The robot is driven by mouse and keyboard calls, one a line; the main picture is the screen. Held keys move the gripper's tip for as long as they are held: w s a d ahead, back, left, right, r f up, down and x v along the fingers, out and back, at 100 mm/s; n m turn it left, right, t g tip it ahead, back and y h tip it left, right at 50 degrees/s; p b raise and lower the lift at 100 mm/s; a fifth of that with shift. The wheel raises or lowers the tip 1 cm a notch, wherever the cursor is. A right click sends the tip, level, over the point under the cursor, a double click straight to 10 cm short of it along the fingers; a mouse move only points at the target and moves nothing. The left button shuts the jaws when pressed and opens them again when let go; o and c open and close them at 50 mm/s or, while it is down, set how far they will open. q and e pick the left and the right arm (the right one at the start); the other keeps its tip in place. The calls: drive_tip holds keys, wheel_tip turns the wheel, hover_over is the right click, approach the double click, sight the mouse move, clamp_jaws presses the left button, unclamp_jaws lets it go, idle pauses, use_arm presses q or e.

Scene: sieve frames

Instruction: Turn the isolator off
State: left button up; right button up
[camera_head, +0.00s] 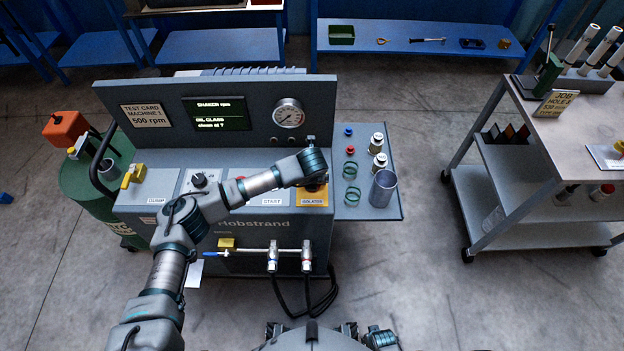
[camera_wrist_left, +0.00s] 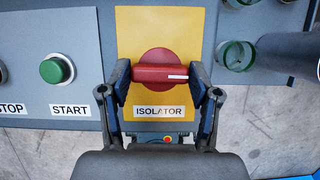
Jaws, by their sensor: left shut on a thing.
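The isolator is a red rotary knob (camera_wrist_left: 160,72) on a yellow plate (camera_wrist_left: 160,25) with an ISOLATOR label, at the right end of the machine's front panel. Its handle lies horizontal, with a white mark at the right end. My left gripper (camera_wrist_left: 161,75) is shut on the handle, one finger at each end. In the head view my left arm reaches across the panel and its wrist hides most of the knob; the yellow plate (camera_head: 312,197) shows below it. My right gripper is not seen; a small dark part at the bottom edge is unclear.
The green START button (camera_wrist_left: 55,69) is left of the plate. A side shelf (camera_head: 372,150) on the right carries green rings, bottles and a metal cup (camera_head: 383,188). A gauge (camera_head: 288,113) and screen (camera_head: 217,113) stand behind. A cart (camera_head: 530,160) stands further right, with clear floor between.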

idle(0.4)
use_arm(q)
drive_tip(key=o, duration=1.1)
drive_tip(key=shift+o, duration=0.2)
drive_tip(key=v, duration=1.1)
drive_tip(key=shift+r, duration=0.4)
drive_tip(key=shift+s+d, duration=0.1)
drive_tip(key=shift+s, duration=0.05)
